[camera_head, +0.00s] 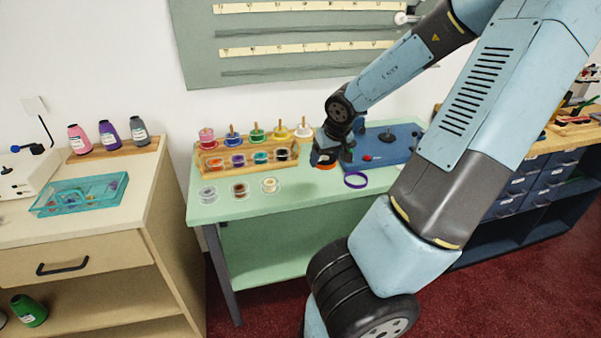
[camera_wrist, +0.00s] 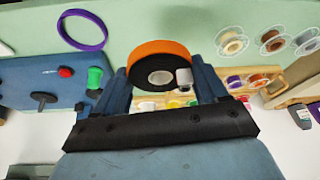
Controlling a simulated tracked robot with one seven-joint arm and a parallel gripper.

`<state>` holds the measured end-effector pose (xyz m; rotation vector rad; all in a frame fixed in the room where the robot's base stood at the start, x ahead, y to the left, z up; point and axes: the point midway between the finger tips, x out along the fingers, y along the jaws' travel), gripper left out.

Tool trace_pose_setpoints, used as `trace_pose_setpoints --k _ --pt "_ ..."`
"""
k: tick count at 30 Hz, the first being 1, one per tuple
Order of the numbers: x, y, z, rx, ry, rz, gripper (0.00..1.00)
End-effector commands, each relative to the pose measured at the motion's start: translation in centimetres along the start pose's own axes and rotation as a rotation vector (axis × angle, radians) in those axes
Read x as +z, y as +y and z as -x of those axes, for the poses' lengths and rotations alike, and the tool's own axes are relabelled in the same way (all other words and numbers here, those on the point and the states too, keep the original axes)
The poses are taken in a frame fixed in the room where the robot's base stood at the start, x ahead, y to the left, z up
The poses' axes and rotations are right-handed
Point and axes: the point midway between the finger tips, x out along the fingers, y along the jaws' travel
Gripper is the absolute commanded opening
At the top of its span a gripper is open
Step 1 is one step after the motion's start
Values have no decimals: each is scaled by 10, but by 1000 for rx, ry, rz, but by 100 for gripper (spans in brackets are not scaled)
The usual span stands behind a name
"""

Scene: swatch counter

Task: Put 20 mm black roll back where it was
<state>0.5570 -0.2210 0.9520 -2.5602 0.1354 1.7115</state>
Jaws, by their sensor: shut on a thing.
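My gripper (camera_head: 325,156) is shut on a roll (camera_head: 326,166) with an orange outer band, held above the mint-green table (camera_head: 300,205). In the wrist view the roll (camera_wrist: 160,47) shows an orange rim, a black side face and a pale centre, between the two fingers of my gripper (camera_wrist: 163,82). A wooden rack (camera_head: 212,171) stands left of my gripper, with coloured spools on pegs behind and a lower front row. One front-row spool (camera_head: 281,155) looks black. I cannot tell any width marking.
A purple ring (camera_head: 355,180) lies on the table at the right, near a blue board (camera_head: 385,157) with a red knob (camera_head: 367,157). Three clear-flanged spools (camera_head: 239,189) lie in front of the rack. A counter with a teal tray (camera_head: 45,208) stands left. The table front is clear.

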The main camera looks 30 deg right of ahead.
Motion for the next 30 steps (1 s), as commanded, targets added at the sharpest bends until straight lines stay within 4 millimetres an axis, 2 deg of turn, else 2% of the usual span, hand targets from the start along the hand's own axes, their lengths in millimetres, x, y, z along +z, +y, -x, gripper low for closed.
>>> trace_pose_setpoints --k 24,30 --pt "-47 -5 -49 -1 1 2 37" --pt "-52 -5 -65 -1 0 1 37"
